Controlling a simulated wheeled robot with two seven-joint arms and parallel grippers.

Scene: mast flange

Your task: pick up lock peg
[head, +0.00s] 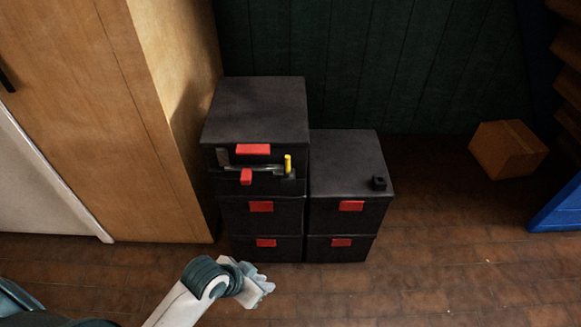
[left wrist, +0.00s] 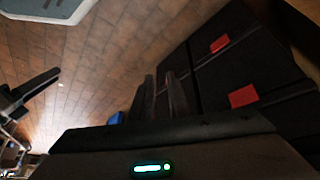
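A small yellow upright peg (head: 288,164), which looks like the lock peg, stands at the right end of an open-fronted compartment in the taller black stack (head: 256,105). A grey bar-like part (head: 262,169) lies beside it; its details are too small to tell. My left gripper (head: 262,282) is low in front of the stacks, apart from the peg. In the left wrist view its two dark fingers (left wrist: 163,88) stand a little apart with nothing between them. The peg does not show in that view.
A shorter black stack (head: 345,155) with red latches adjoins on the right, with a small black block (head: 379,183) on top. A wooden cabinet (head: 170,110) stands close on the left. A cardboard box (head: 506,149) lies at the right. The brick floor in front is clear.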

